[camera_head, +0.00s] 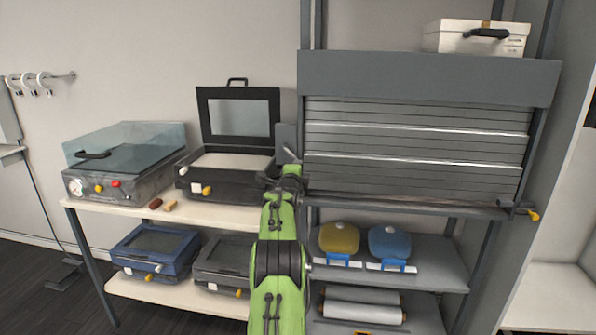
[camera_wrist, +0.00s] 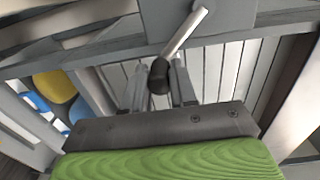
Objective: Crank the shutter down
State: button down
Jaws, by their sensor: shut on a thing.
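The grey slatted shutter (camera_head: 415,150) hangs below its housing (camera_head: 430,78) at the right in the head view. Its slats reach down close to a dark rail (camera_head: 400,203); I cannot tell whether they touch it. The crank (camera_wrist: 184,32) is a pale metal arm with a dark knob (camera_wrist: 159,78), at the left side of the shutter. My gripper (camera_wrist: 160,84) has its two grey fingers shut on the knob, one on each side. In the head view my gripper (camera_head: 289,166) is small and partly hidden by my green arm.
A table (camera_head: 85,210) at the left holds a glass-lidded case (camera_head: 125,160) and a black open-lidded case (camera_head: 240,150). A yellow item (camera_head: 339,237) and a blue item (camera_head: 389,241) stand on a shelf below the shutter. A white box (camera_head: 478,38) sits on top.

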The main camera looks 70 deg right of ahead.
jog(key=shift+f, duration=0.1)
dwell(0.3)
jog(key=c, duration=0.9)
grip_release()
jog(key=shift+a, duration=0.1)
jog(key=s+a+b, duration=0.2)
jog(key=a+b, duration=0.1)
jog(key=a, duration=1.2)
jog(key=shift+s+a+r, duration=0.2)
jog(key=shift+s+r, duration=0.1)
jog(key=shift+f, duration=0.1)
